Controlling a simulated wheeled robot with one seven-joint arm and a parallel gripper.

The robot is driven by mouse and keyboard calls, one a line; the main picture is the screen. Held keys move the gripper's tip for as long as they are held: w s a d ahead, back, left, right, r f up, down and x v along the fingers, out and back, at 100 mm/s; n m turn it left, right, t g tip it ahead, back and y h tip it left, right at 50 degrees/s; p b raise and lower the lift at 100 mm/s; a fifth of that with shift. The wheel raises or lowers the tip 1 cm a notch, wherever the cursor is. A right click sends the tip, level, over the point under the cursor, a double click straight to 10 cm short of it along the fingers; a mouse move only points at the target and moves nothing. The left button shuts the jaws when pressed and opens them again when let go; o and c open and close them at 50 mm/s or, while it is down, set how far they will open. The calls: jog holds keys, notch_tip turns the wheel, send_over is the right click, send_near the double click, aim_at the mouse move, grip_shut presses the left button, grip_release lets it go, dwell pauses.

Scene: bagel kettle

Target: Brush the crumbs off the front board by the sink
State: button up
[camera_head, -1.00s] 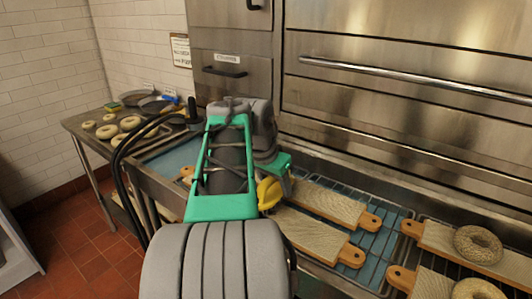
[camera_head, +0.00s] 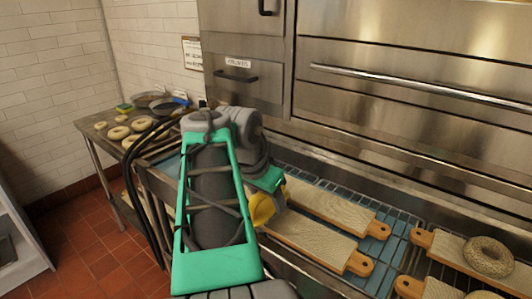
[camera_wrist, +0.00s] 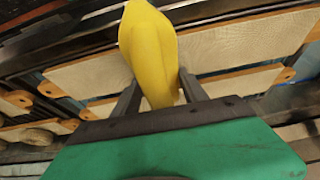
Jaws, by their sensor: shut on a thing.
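My gripper (camera_wrist: 158,92) is shut on a yellow tool (camera_wrist: 150,48), taken to be the brush; no bristles can be made out. In the head view the yellow tool (camera_head: 264,207) is at the left ends of two pale boards with orange-brown handles. The front board (camera_head: 312,243) lies nearer me; the back board (camera_head: 335,208) lies behind it, toward the steel unit. My arm hides their left ends. In the wrist view boards pass behind the tool, and contact with it cannot be told. Crumbs cannot be made out.
Two more boards lie right, one bearing a seeded bagel (camera_head: 488,256), the nearer one with another bagel (camera_head: 484,295). Blue slatted racks (camera_head: 383,255) lie beneath the boards. The steel oven front (camera_head: 420,120) rises behind. A side table with bagels (camera_head: 118,132) and pans stands left.

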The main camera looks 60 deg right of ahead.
jog(key=shift+r+p, duration=2.5)
jog(key=shift+r, duration=0.6)
